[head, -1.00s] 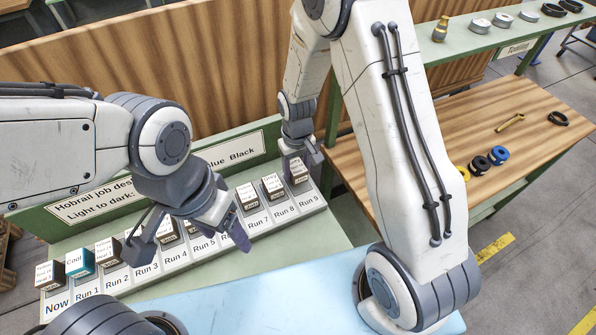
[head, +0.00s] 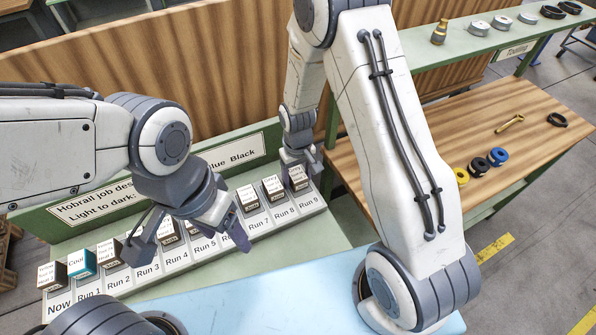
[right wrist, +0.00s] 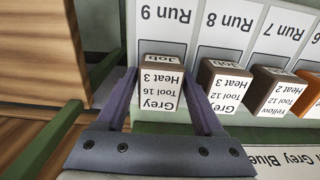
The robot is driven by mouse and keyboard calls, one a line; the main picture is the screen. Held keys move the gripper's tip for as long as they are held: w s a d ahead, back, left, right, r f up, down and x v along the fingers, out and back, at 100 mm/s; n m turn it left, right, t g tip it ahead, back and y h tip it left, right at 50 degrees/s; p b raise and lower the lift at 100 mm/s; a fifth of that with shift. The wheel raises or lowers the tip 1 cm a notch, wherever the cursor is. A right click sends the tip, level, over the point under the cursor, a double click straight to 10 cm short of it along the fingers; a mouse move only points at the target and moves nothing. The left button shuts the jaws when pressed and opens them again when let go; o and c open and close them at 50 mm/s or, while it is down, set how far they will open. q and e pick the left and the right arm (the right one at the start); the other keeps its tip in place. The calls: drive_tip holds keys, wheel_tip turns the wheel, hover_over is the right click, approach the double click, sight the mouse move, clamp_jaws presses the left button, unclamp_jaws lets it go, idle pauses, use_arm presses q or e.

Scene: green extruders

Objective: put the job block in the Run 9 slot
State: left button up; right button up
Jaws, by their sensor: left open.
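The job block (right wrist: 158,90) is a box with a white top reading "Grey, Tool 16, Heat 3" and a brown front marked "Job". It is at the Run 9 slot, whose label (right wrist: 165,15) is in front of it in the right wrist view. My right gripper (right wrist: 161,75) is shut on its two sides. In the head view my right gripper (head: 301,172) is at the right end of the slotted rack (head: 180,262), partly hiding the block (head: 298,178). My left gripper (head: 192,238) is open and empty above the rack's middle, hiding some slots.
Other job blocks stand in the rack, including a teal one (head: 82,263) at Run 1 and a brown one (head: 272,188) at Run 8. A green sign board (head: 95,208) runs behind the rack. A wooden bench (head: 470,125) with rings is to the right.

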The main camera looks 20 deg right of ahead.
sight(296, 176)
wheel_tip(296, 176, up, 12)
drive_tip(key=b, duration=0.3)
drive_tip(key=s+a+r+n, duration=0.2)
drive_tip(key=s+a+r, duration=0.1)
drive_tip(key=s, duration=0.8)
drive_tip(key=s+a+r+n+y, duration=0.1)
drive_tip(key=s+a+r+n, duration=0.2)
drive_tip(key=s, duration=0.8)
drive_tip(key=shift+s+a+r, duration=0.4)
drive_tip(key=shift+a+r, duration=0.4)
drive_tip(key=shift+a, duration=0.3)
wheel_tip(296, 176, down, 4)
drive_tip(key=b, duration=0.4)
